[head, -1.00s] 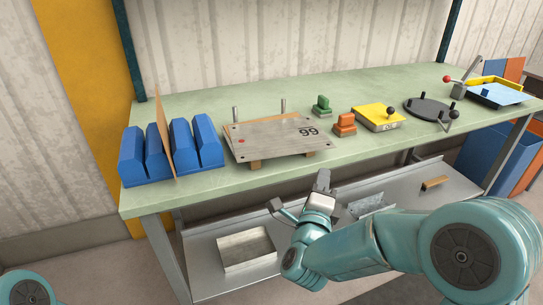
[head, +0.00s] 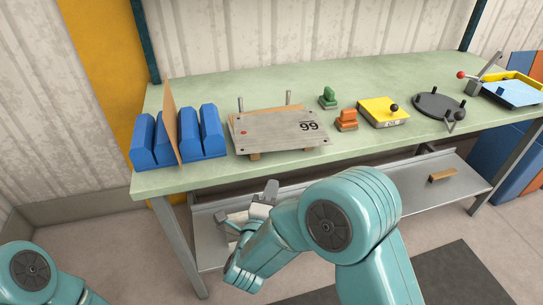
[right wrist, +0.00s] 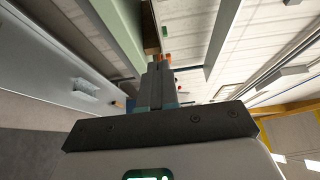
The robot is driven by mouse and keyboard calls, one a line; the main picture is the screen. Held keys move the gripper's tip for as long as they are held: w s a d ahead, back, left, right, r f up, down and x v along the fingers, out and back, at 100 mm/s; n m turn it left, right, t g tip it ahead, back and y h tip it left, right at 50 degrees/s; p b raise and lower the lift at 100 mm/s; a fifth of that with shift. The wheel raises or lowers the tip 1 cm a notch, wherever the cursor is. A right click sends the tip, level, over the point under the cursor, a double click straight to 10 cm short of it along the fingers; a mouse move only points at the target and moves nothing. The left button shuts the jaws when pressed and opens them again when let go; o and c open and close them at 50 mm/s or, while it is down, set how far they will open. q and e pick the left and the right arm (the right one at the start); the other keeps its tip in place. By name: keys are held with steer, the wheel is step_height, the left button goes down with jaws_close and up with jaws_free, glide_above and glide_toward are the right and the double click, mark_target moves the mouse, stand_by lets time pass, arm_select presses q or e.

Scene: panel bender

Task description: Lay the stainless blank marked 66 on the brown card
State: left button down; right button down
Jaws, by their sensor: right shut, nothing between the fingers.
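A grey stainless blank (head: 275,133) lies on the bench on wooden supports. Its mark reads 99 from here, near its right end, with a red dot at its left; whether this is 66 seen upside down I cannot tell. A brown card (head: 171,115) stands upright among the blue blocks to the left of the blank. My right gripper (head: 262,200) is below and in front of the bench's front edge, apart from the blank. It is shut and empty; it also shows in the right wrist view (right wrist: 158,82). My left gripper is out of view.
Blue blocks (head: 204,132) flank the card. Two grey pins stand behind the blank. Right of it are green (head: 328,97) and orange (head: 346,120) pieces, a yellow block (head: 384,112) and a dark disc (head: 437,105). The bench front edge and lower shelf (head: 410,183) are near my right arm.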

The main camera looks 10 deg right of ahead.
steer(key=p, duration=0.2)
glide_toward(273, 145)
steer(key=s+d, duration=0.1)
steer(key=d, duration=0.3)
steer(key=w, duration=0.2)
steer(key=w+a+p, duration=0.1)
steer(key=w, duration=0.1)
steer(key=shift+a+f, duration=0.1)
steer(key=shift+a, duration=0.1)
steer(key=b, duration=0.1)
steer(key=w+b, duration=0.1)
steer(key=b, duration=0.1)
steer(key=shift+w+a+f, duration=0.15)
steer(key=shift+a+f, duration=0.05)
steer(key=shift+f, duration=0.1)
steer(key=shift+w+a+r, duration=0.1)
steer(key=shift+w+r, duration=0.15)
steer(key=shift+r, duration=0.1)
